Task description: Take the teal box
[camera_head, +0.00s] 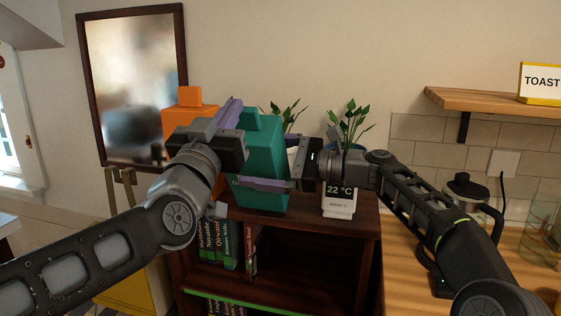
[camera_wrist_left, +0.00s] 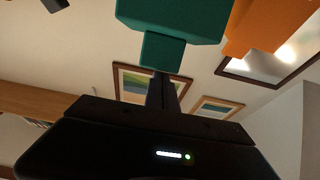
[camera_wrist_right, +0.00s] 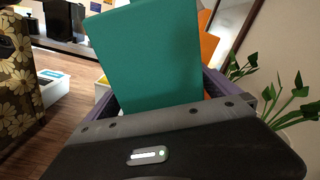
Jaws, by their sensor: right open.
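The teal box (camera_head: 262,150) stands upright on top of a dark bookcase, with a small teal block on its top. My right gripper (camera_head: 262,185) is open, with its purple fingers on either side of the box. In the right wrist view the box (camera_wrist_right: 150,55) fills the space between the fingers; I cannot tell whether they touch it. My left gripper (camera_head: 232,110) points up just left of the box and hides part of it. Its fingers look shut and empty. In the left wrist view the box's top block (camera_wrist_left: 162,50) is close beyond the fingers.
An orange box (camera_head: 178,122) is close on the left, partly behind my left gripper. Potted plants (camera_head: 350,127) and a white temperature display (camera_head: 338,197) stand to the right on the bookcase (camera_head: 330,235). A wooden counter (camera_head: 410,270) with a kettle and glass jar lies farther right.

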